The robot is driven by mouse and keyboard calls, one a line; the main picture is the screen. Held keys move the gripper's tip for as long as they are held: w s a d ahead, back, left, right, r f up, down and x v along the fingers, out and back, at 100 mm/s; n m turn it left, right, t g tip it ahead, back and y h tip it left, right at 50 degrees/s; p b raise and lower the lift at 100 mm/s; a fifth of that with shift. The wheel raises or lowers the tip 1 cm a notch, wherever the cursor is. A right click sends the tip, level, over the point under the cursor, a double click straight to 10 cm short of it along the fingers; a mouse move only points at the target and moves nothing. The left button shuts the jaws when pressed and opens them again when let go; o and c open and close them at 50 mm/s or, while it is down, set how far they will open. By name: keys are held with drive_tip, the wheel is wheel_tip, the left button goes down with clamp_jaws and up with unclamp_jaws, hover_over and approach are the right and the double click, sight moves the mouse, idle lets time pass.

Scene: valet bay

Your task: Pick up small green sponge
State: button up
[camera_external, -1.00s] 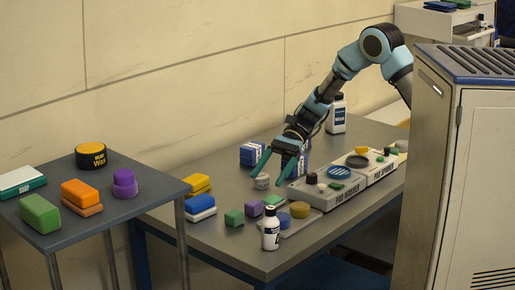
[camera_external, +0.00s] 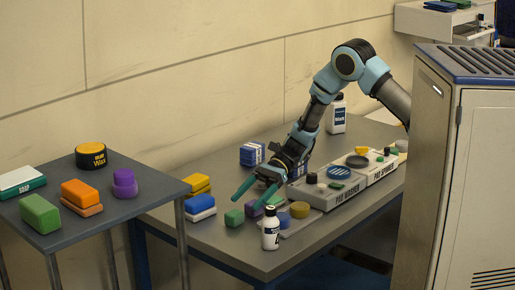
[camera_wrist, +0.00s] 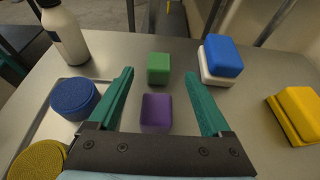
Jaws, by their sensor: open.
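The small green sponge (camera_external: 234,217) is a block lying on the grey workbench near its front edge. In the wrist view it is the green block (camera_wrist: 158,66), centred just beyond the fingertips. My gripper (camera_external: 247,200) is open and empty, with its teal fingers pointing down toward the sponge from above and behind. In the wrist view the fingers (camera_wrist: 159,76) stand either side of a purple block (camera_wrist: 156,113), which lies nearer to the palm than the green one. The outside view shows that purple block (camera_external: 252,209) partly covered by a finger.
A blue-and-white sponge stack (camera_wrist: 222,60) and yellow sponges (camera_wrist: 298,113) lie right in the wrist view. A white bottle (camera_external: 270,228) stands near the front edge, beside a tray with a blue round pad (camera_wrist: 74,98). A larger green block (camera_external: 40,214) sits on the side table.

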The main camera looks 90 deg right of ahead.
sight(235, 212)
drive_tip(key=p+x, duration=0.1)
drive_tip(key=x, duration=0.3)
drive_tip(key=shift+w+a+r+p, duration=0.15)
drive_tip(key=shift+p, duration=0.15)
drive_tip(key=shift+c, duration=0.3)
clamp_jaws()
